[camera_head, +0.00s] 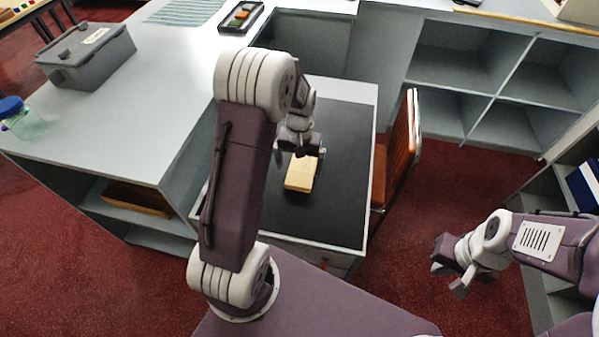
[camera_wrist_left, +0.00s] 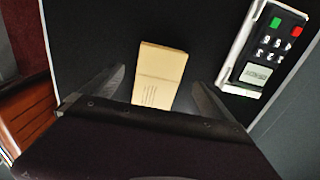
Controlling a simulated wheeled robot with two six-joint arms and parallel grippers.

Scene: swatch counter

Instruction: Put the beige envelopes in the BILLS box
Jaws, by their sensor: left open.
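The beige envelopes (camera_head: 300,174) lie as a small pile on the black counter top; how many there are I cannot tell. They also show in the left wrist view (camera_wrist_left: 160,68), with faint printed lines at the near end. My left gripper (camera_head: 304,153) is over their far end in the head view. In the left wrist view its two fingers (camera_wrist_left: 158,92) are apart, one on each side of the envelopes, with gaps. My right gripper (camera_head: 449,280) hangs over the red floor, its fingers apart and empty. No box with a readable BILLS label shows.
A grey lidded box (camera_head: 88,56) with an unreadable label stands on the white counter (camera_head: 120,120). A keypad device (camera_wrist_left: 265,48) lies right of the envelopes in the wrist view. An orange chair (camera_head: 398,150) stands beside the black top (camera_head: 325,215). Open shelves (camera_head: 490,85) are at the back right.

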